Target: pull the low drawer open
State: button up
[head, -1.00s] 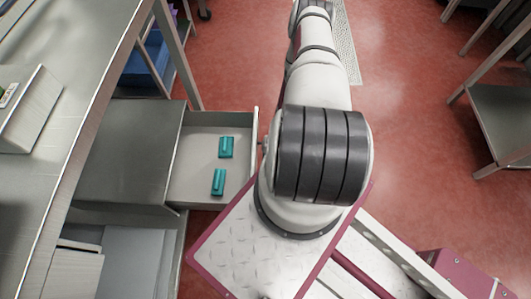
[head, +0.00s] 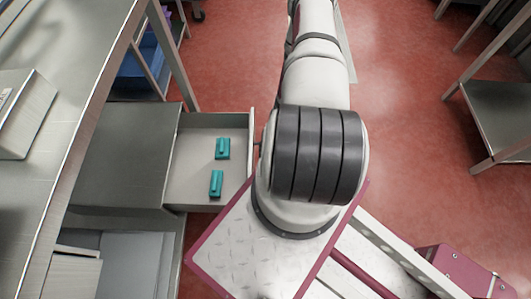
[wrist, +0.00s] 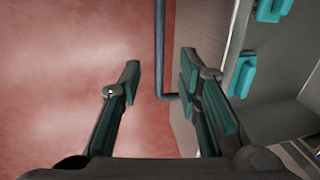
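The low drawer (head: 218,122) stands pulled out from under the counter at the left of my arm in the head view. Two teal blocks (head: 222,149) (head: 216,184) lie on its floor. In the wrist view the drawer's dark bar handle (wrist: 160,45) runs between the fingers of my gripper (wrist: 160,75), which are spread apart. The bar bends toward the drawer front near the right finger. A clear gap shows between the bar and the left finger; contact with the right finger cannot be told. My arm hides the gripper in the head view.
A steel counter (head: 75,95) runs along the left. A metal table (head: 505,120) stands at the right. Red floor (head: 410,150) is open between my arm and that table. My base platform is close to the drawer's near right corner.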

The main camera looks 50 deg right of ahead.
notch_tip(320, 180, up, 6)
jog(key=shift+s+d, duration=0.3)
jog(key=shift+s, duration=0.15)
dwell(0.3)
